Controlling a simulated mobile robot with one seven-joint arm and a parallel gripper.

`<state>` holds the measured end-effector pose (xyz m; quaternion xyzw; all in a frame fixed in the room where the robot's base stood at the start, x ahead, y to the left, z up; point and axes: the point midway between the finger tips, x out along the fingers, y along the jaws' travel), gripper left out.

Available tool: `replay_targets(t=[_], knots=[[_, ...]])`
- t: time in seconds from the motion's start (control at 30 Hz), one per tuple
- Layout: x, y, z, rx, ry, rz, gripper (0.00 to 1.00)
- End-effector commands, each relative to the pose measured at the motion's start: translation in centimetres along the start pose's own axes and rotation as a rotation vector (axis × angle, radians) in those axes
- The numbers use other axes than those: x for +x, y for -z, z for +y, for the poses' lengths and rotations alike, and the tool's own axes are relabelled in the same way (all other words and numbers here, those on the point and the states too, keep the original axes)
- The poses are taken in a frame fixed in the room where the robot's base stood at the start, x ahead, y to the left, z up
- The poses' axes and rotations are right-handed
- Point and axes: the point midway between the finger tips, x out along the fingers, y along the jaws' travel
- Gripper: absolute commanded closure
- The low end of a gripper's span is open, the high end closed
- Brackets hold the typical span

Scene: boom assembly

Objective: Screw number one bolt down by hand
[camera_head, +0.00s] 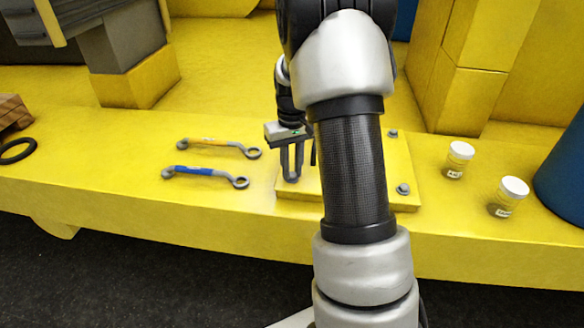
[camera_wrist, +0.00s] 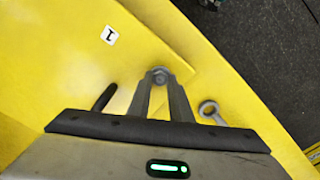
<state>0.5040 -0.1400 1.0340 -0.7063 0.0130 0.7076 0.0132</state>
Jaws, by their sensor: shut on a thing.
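In the wrist view, my gripper (camera_wrist: 160,80) is shut on the number one bolt (camera_wrist: 158,74), a small grey bolt head between the fingertips. A white label with the figure 1 (camera_wrist: 110,35) lies on the yellow plate near it. How deep the bolt sits cannot be told. Two other grey bolts stand at the plate's right side, front (camera_head: 403,189) and back (camera_head: 392,133).
Left of the plate lie a wrench with an orange-yellow handle (camera_head: 212,142) and a blue-handled wrench (camera_head: 205,172). A wrench ring (camera_wrist: 208,108) shows close to my gripper in the wrist view. Two white-lidded jars (camera_head: 459,160) (camera_head: 508,197) and a blue barrel (camera_head: 563,170) stand right.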

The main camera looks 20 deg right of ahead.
Motion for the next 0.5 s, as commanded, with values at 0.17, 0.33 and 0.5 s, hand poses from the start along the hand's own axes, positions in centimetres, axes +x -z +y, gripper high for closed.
replay_targets(t=[0.17,0.33,0.5], knots=[[-0.26,0.16,0.05,-0.001,-0.001,0.005,1.0],[-0.19,0.12,0.04,-0.001,-0.001,0.004,0.62],[-0.11,0.08,0.02,-0.001,-0.001,0.003,0.62]])
